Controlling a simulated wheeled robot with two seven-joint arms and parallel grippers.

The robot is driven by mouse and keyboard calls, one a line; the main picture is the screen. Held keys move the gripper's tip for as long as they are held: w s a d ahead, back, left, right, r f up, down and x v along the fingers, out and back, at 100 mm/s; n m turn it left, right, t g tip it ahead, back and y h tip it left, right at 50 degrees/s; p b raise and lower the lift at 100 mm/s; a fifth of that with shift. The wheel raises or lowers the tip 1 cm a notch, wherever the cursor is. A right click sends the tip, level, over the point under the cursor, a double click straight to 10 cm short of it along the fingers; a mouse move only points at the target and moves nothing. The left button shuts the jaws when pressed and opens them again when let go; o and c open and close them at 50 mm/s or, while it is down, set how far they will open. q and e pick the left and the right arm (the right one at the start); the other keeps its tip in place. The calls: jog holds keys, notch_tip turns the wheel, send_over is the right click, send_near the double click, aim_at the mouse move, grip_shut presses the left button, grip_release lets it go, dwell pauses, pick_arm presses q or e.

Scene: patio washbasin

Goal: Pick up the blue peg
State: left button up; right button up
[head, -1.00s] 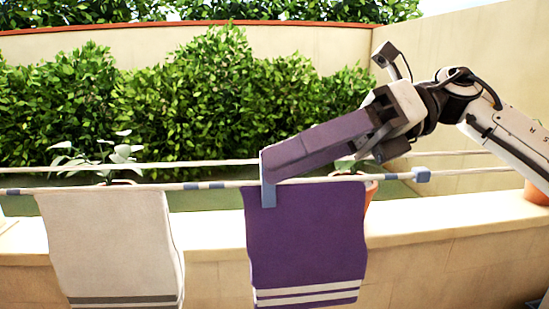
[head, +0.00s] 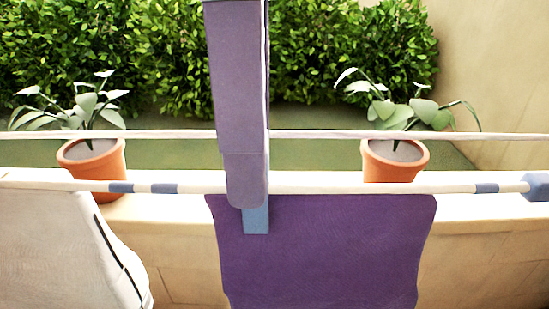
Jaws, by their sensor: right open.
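The blue peg (head: 256,220) is clipped over the front clothesline at the top edge of the purple towel (head: 325,250). Only its lower part shows below the line; my gripper hides the rest. My right gripper (head: 246,196) comes down from the top of the head view, its long purple-grey fingers ending at the line, right in front of and over the peg. It is open. One finger largely covers the other, and whether they touch the peg cannot be told. My left gripper is not in view.
The front line (head: 340,189) carries blue bands and ends in a blue block (head: 537,187). A second line (head: 330,134) runs behind. Potted plants stand at left (head: 92,160) and right (head: 393,162) on the ledge. White cloth (head: 45,245) hangs at lower left.

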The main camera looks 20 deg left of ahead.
aim_at(256, 220)
jog(key=f, duration=0.5)
jog(key=shift+w+f, duration=0.35)
jog(key=c, duration=1.1)
